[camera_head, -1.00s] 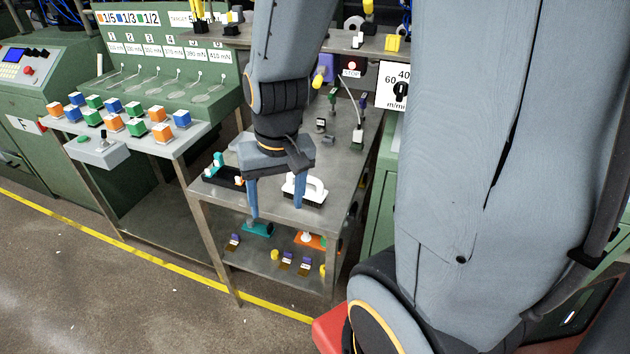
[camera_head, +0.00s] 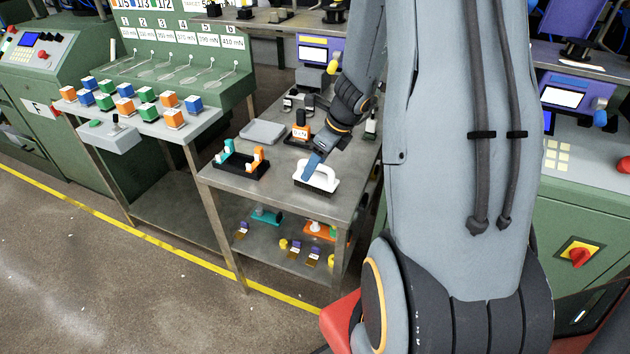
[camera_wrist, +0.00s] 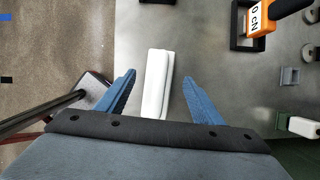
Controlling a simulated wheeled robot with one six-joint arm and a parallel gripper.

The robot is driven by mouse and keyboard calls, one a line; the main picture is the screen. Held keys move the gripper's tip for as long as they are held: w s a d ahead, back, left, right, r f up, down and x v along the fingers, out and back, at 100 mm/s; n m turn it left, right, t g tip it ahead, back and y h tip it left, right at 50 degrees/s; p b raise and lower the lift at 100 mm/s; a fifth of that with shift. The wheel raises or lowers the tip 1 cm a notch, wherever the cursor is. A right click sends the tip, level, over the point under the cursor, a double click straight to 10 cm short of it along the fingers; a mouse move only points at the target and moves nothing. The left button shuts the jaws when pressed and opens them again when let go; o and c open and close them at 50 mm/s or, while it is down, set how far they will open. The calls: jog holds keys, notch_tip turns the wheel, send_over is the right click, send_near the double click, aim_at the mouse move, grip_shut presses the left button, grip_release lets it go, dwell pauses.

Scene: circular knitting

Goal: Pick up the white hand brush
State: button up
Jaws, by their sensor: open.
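The white hand brush (camera_head: 316,177) stands bristles down near the front edge of the metal table (camera_head: 245,186) in the head view. Its white handle arches over a dark bristle base. My gripper (camera_head: 312,165) is at the brush, pointing down, and hides part of it. In the wrist view the white handle (camera_wrist: 157,85) lies lengthwise between my two blue fingers (camera_wrist: 160,85). The fingers are apart, with a gap on both sides of the handle. I cannot tell how far the fingertips are above the table.
A black tray (camera_head: 238,172) with teal and orange tools lies left of the brush. A grey plate (camera_head: 262,132) and an orange gauge (camera_head: 300,131) stand behind. A lower shelf (camera_head: 275,248) holds small parts.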

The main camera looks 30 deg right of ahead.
jog(key=x, duration=0.5)
jog(key=shift+s, duration=0.3)
jog(key=shift+c, duration=0.2)
jog(key=c, duration=1.3)
jog(key=shift+r, duration=0.45)
jog(key=v, duration=0.2)
jog(key=shift+w+r, duration=0.2)
jog(key=shift+r, duration=0.25)
jog(key=s+d+b, duration=0.1)
jog(key=s+d, duration=0.2)
jog(key=s, duration=0.2)
jog(key=s+d+b, duration=0.2)
jog(key=s+d, duration=0.1)
jog(key=s, duration=0.2)
jog(key=s+d+b, duration=0.1)
jog(key=s+d, duration=0.2)
jog(key=s, duration=0.2)
jog(key=shift+d, duration=0.15)
